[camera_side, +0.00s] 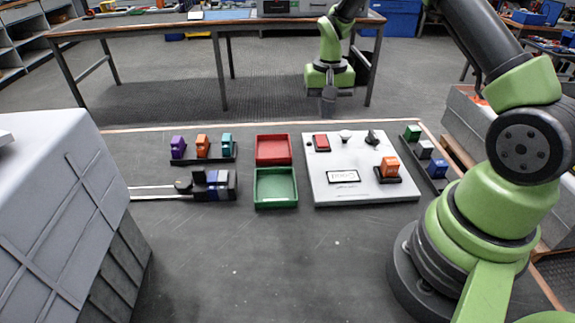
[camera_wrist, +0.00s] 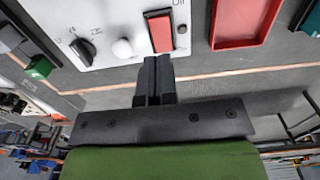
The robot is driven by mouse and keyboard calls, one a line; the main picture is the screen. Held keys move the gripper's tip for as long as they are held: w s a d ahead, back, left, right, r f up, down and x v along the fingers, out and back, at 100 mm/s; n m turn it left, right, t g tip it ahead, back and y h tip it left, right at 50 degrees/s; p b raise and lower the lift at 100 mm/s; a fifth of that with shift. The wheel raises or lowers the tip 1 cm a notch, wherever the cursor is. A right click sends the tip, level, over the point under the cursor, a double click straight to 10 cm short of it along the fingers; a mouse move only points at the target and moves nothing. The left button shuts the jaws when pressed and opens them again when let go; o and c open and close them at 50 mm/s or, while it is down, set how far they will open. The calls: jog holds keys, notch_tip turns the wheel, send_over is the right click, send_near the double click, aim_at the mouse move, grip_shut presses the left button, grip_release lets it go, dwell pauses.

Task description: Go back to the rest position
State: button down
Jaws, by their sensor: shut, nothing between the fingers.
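My gripper (camera_side: 329,104) hangs at the back of the work area in the side view, above and behind the far edge of the white panel (camera_side: 318,175). In the wrist view my gripper (camera_wrist: 154,68) has its two dark fingers together with nothing between them. The fingertips appear just below the red rocker switch (camera_wrist: 160,31) in that picture; the side view shows them apart from the panel. The panel carries a red switch (camera_side: 321,141), a white knob (camera_side: 345,134), a black knob (camera_side: 372,138) and an orange block (camera_side: 390,167) in a dark socket.
A red tray (camera_side: 273,150) and a green tray (camera_side: 275,188) lie left of the panel. A rack (camera_side: 203,159) of coloured blocks and a dark fixture (camera_side: 226,188) with rails stand further left. Another block rack (camera_side: 438,183) is at right. The front of the table is clear.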

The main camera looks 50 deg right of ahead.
jog(key=s+a+r+n+t, duration=0.15)
jog(key=a+r, duration=0.25)
jog(key=r, duration=0.4)
jog(key=s+a+r+n+t, duration=0.1)
jog(key=s+a+r+t, duration=0.2)
jog(key=r, duration=0.5)
jog(key=s+a+r+n+t+y, duration=0.1)
jog(key=s+a+r, duration=0.2)
jog(key=s+a, duration=0.35)
jog(key=s+a+r+n+t+y, duration=0.1)
jog(key=s+a+r+t, duration=0.15)
jog(key=s, duration=0.65)
jog(key=m+g+h, duration=0.2)
jog(key=m+g, duration=0.6)
jog(key=m, duration=1.5)
send_over(322, 144)
notch_tip(322, 144, down, 15)
jog(key=shift+n, duration=0.25)
notch_tip(322, 144, down, 13)
jog(key=shift+d+f, duration=0.1)
jog(key=shift+f, duration=0.05)
